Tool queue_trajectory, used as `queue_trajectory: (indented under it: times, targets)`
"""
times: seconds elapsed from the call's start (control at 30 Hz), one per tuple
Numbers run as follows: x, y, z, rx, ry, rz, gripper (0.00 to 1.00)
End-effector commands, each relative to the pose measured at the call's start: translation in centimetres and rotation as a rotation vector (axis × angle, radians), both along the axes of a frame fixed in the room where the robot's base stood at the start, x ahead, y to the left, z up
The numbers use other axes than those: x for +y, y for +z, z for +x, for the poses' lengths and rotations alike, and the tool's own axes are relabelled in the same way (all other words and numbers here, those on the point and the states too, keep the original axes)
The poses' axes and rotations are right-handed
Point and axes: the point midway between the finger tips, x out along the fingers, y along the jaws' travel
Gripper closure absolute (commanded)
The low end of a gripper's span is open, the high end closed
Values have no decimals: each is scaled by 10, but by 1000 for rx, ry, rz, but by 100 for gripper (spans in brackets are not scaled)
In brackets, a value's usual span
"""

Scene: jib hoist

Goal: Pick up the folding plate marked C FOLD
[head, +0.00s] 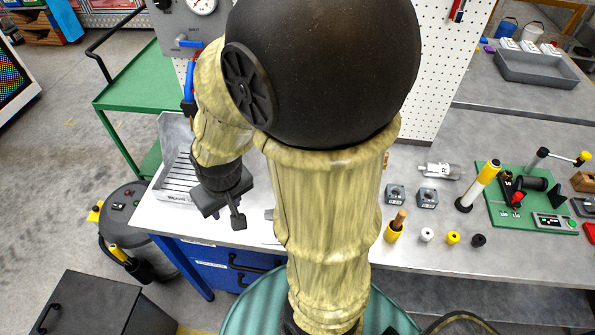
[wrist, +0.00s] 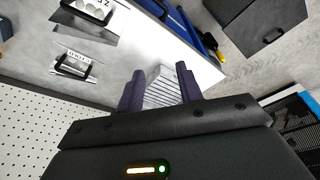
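My gripper (head: 225,212) hangs above the left end of the workbench, beside the slotted grey tray. In the wrist view its two dark purple fingers (wrist: 160,90) stand apart with a gap between them. A pale ribbed part, probably of the slotted tray, shows beyond that gap. Two metal plates with dark handles show in the wrist view: one (wrist: 78,66) carries a small label that I cannot read, the other (wrist: 97,14) ends in what looks like a Z. I cannot make out C FOLD on either. A sliver of metal (head: 269,214) shows beside my arm in the head view.
The slotted grey tray (head: 163,128) stands at the bench's left end. A green cart (head: 135,85) is behind it, and a black box (head: 95,305) is on the floor at front left. Blocks, small cylinders and a green fixture board (head: 505,222) occupy the bench's right side.

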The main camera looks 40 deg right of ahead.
Motion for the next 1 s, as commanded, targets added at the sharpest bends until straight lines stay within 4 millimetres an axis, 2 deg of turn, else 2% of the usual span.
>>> queue_trajectory:
  times: [0.17, 0.27, 0.47, 0.6, 0.73, 0.9, 1.0]
  targets:
    - [0, -2, 0, 6, 1, -2, 64]
    - [-1, -10, 2, 42, 15, -17, 64]
    - [-17, -49, 10, 242, 63, -139, 64]
    - [-42, -78, 23, 411, 91, -332, 64]
    - [-68, -96, 43, 526, 102, -566, 64]
    - [-94, -104, 81, 588, 99, -907, 64]
    - [-100, -102, 99, 583, 92, -1053, 64]
